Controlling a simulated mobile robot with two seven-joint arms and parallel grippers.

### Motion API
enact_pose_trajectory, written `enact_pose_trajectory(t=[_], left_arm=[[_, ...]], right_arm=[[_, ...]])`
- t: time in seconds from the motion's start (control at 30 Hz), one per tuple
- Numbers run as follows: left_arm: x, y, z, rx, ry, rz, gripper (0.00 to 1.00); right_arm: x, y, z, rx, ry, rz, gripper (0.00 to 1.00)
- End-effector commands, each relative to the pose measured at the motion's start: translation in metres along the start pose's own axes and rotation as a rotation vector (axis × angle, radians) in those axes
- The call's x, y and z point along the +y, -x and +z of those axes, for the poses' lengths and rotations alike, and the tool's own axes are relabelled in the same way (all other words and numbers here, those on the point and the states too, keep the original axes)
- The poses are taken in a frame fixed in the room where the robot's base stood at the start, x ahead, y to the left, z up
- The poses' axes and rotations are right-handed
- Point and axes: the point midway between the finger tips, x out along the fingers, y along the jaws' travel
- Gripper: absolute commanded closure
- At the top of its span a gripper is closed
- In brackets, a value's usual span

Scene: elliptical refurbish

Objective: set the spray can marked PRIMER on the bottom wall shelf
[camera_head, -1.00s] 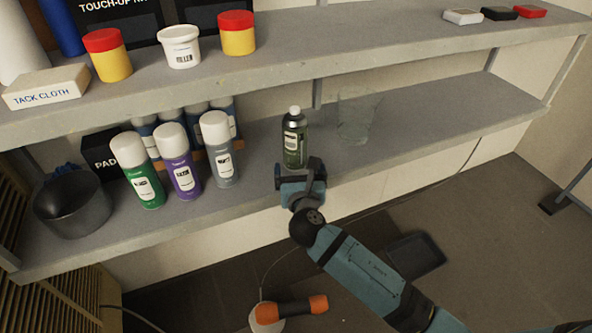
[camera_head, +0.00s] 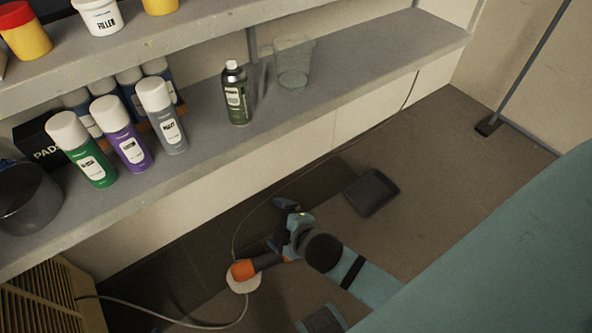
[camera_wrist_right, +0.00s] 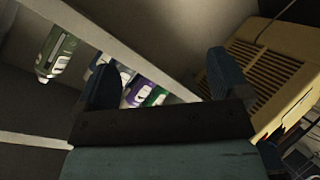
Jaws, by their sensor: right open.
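A dark green spray can with a pale cap (camera_head: 237,95) stands upright on the lower wall shelf (camera_head: 330,88), apart from the other cans; its label is too small to read. It also shows at the upper left of the right wrist view (camera_wrist_right: 58,55). Green (camera_head: 85,152), purple (camera_head: 122,135) and grey (camera_head: 162,118) spray cans stand in a row to its left; I cannot read PRIMER on any. My right gripper (camera_head: 280,226) is open and empty, in front of and below the shelf edge. Its two fingers frame the wrist view (camera_wrist_right: 165,85). My left gripper is not in view.
A clear cup (camera_head: 293,65) stands right of the dark green can; shelf beyond it is bare. Several blue cans (camera_head: 130,85) stand behind the row, with a dark pot (camera_head: 25,198) at left.

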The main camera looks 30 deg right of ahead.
Motion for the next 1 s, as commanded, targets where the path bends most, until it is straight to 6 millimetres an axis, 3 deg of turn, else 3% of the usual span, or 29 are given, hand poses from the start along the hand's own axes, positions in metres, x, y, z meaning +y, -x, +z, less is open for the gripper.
enact_pose_trajectory(t=[0.1,0.2,0.3,0.73,0.87,1.0], left_arm=[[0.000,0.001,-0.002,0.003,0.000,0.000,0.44],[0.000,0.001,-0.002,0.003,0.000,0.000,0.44],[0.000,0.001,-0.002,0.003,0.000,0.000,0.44],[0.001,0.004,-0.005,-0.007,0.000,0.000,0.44],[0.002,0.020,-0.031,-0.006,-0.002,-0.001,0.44],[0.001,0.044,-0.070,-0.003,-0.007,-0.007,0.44]], right_arm=[[-0.029,0.035,0.008,0.026,-0.468,-0.082,0.05],[-0.040,0.054,0.010,0.032,-0.744,-0.123,0.05],[-0.045,0.065,0.011,0.031,-0.901,-0.145,0.05],[-0.040,0.072,0.008,0.030,-0.958,-0.152,0.05],[-0.020,0.086,-0.004,0.024,-0.955,-0.152,0.05],[0.010,0.107,-0.021,0.016,-0.949,-0.150,0.05]])
